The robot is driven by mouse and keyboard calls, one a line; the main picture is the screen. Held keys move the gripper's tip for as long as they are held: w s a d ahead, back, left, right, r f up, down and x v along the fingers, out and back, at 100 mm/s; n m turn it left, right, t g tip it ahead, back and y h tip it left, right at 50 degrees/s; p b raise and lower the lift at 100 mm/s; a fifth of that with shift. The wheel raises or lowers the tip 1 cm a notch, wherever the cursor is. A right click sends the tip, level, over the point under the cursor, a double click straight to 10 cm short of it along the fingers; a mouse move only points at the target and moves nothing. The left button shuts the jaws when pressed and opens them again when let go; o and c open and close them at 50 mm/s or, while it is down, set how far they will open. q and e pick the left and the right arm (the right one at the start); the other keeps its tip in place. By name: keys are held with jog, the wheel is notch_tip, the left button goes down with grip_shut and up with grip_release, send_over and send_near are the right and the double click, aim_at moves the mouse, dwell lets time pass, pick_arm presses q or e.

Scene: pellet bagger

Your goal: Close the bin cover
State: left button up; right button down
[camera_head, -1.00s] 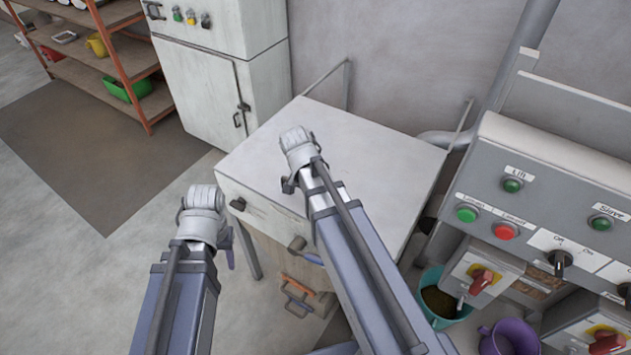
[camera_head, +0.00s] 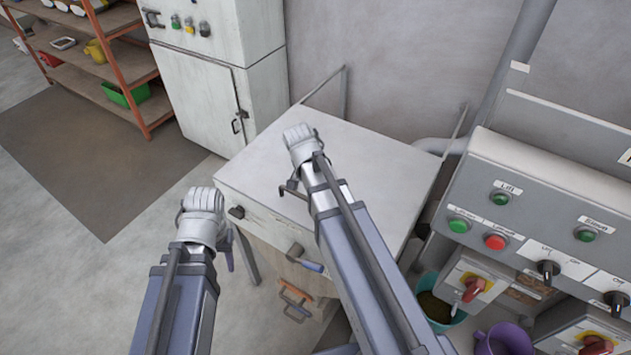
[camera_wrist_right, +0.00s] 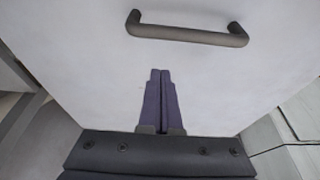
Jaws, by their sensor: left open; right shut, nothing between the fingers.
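The bin cover (camera_head: 385,165) is a pale, flat panel at the centre of the head view, over a white bin front (camera_head: 262,219). Its dark bar handle (camera_wrist_right: 187,30) spans the upper part of the right wrist view. My right gripper (camera_wrist_right: 160,72) is shut and empty in front of the pale surface, below the handle in that picture. Whether its fingertips touch the surface I cannot tell. In the head view my right arm hides it. My left gripper (camera_head: 229,258) is open, left of the bin front and mostly hidden by its own wrist.
A control panel (camera_head: 545,205) with buttons and switches stands at the right, above a teal bucket (camera_head: 436,308) and a purple bucket (camera_head: 497,340). A white cabinet (camera_head: 215,95) and an orange shelf rack (camera_head: 138,75) stand at the back left. The left floor is clear.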

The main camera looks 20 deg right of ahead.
jog(key=p+v, duration=0.5)
jog(key=v, duration=0.1)
jog(key=shift+r, duration=0.2)
jog(key=s+a+f+n+g+y+b, duration=0.1)
jog(key=s+a+f+n+g, duration=0.1)
jog(key=s+a+n, duration=1.2)
jog(key=a, duration=0.3)
jog(key=shift+f+n+y+b, duration=0.25)
jog(key=shift+n+y+b, duration=0.05)
jog(key=shift+y, duration=0.1)
jog(key=shift+s, duration=0.15)
